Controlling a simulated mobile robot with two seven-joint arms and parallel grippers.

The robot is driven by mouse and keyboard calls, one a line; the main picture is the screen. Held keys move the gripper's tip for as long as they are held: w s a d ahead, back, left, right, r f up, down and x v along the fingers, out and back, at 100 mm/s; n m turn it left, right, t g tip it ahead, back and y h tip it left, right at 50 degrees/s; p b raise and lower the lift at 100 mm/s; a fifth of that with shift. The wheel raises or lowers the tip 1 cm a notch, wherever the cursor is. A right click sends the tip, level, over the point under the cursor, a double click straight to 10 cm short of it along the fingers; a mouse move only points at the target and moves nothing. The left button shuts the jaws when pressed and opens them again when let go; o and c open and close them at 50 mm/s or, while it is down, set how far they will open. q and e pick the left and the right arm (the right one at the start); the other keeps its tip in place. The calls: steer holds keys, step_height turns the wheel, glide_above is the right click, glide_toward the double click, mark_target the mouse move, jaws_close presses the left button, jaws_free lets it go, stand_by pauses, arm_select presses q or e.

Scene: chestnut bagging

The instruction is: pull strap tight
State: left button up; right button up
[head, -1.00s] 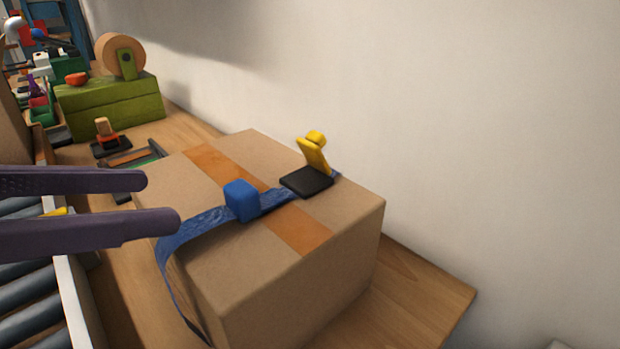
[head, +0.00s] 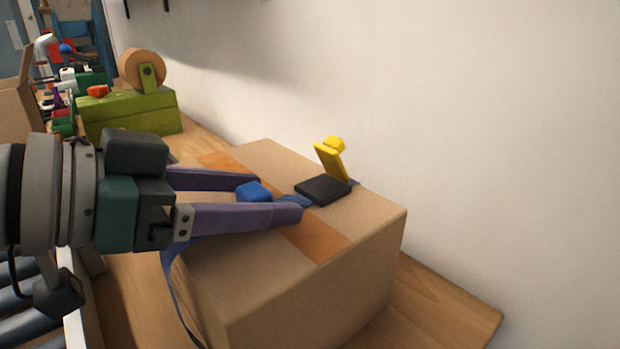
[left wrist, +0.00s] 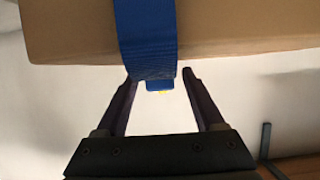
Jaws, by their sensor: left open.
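A cardboard box (head: 300,275) stands on the wooden bench with an orange tape strip across its top. A blue strap (head: 172,285) runs up its near left side and over the top to a black buckle plate (head: 323,190) with a raised yellow lever (head: 331,160). The left wrist view shows the strap (left wrist: 147,40) and block end (left wrist: 160,85) between the fingertips (left wrist: 160,75). My right gripper is not in view.
A green stand with a tape roll (head: 142,68) is at the back left. A roller conveyor (head: 20,310) runs along the lower left. A wall rises close behind the box. Bare bench (head: 440,305) shows at the box's right.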

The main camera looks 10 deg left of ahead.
arm_select(q)
steer(key=shift+w+d+f, duration=0.1)
steer(key=shift+w+d, duration=0.05)
steer(key=shift+w, duration=0.05)
jaws_close()
stand_by(0.5)
stand_by(0.9)
